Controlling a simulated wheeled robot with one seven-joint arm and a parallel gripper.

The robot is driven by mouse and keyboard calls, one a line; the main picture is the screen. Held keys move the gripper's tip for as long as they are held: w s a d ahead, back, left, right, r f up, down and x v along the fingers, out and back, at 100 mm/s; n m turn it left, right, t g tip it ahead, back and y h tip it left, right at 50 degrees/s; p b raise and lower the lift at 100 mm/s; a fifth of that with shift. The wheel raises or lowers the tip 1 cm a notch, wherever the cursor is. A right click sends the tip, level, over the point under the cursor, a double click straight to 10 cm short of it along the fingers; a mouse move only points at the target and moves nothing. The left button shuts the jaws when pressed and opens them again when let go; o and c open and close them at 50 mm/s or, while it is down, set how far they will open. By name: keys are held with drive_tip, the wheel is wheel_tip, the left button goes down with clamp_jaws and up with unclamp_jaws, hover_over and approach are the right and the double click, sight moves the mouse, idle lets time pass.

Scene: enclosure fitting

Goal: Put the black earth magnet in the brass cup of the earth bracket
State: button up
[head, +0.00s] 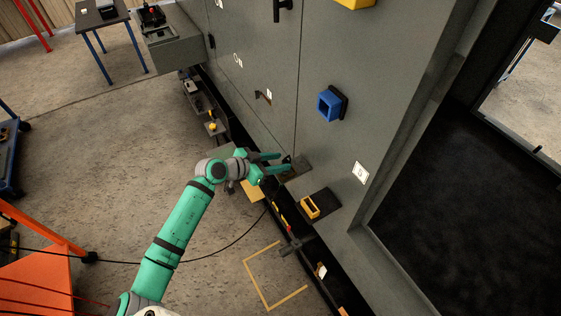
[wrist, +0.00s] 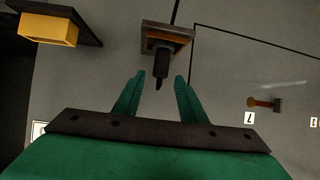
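My gripper (head: 284,162) is open in front of the grey cabinet. In the wrist view its two green fingers (wrist: 158,78) stand apart, with a gap on both sides of a black piece. This black piece (wrist: 161,64), which looks like the black earth magnet, has a narrow tip pointing between the fingertips. It stands out from a small square bracket (wrist: 184,31) with a brownish face, which may be the earth bracket. In the head view the bracket (head: 298,169) is partly hidden by the fingers. I cannot make out a brass cup clearly.
A yellow box-shaped fitting (head: 309,207) on a dark plate sits close to my gripper; it also shows in the wrist view (wrist: 48,30). A blue socket (head: 328,104) is higher on the cabinet. A small brown hook-like fitting (wrist: 262,102) is beside a label. A dark trough (head: 283,212) runs below.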

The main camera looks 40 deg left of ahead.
drive_tip(key=v, duration=1)
drive_tip(key=shift+s, duration=0.4)
drive_tip(key=shift+r, duration=0.1)
drive_tip(key=s+d+f+n+g+y, duration=0.1)
drive_tip(key=s+d+f+y, duration=0.1)
drive_tip(key=s+f, duration=0.5)
drive_tip(key=s+d+f+y, duration=0.2)
drive_tip(key=s+f+y, duration=0.1)
drive_tip(key=s+f, duration=0.45)
drive_tip(key=s+d+f, duration=0.2)
drive_tip(key=s+d, duration=0.3)
drive_tip(key=d, duration=0.2)
drive_tip(key=s+d+r+n+t, duration=0.1)
drive_tip(key=s+d+r, duration=0.15)
drive_tip(key=d, duration=0.65)
drive_tip(key=s+d+r+t, duration=0.1)
drive_tip(key=s+d, duration=0.3)
drive_tip(key=d, duration=0.5)
drive_tip(key=d+r+n+t+h, duration=0.1)
drive_tip(key=d+r+t, duration=0.1)
drive_tip(key=d+r, duration=0.7)
drive_tip(key=d, duration=0.2)
drive_tip(key=shift+d+n+t, duration=0.3)
drive_tip(key=shift+d+t, duration=0.05)
drive_tip(key=shift+t, duration=0.05)
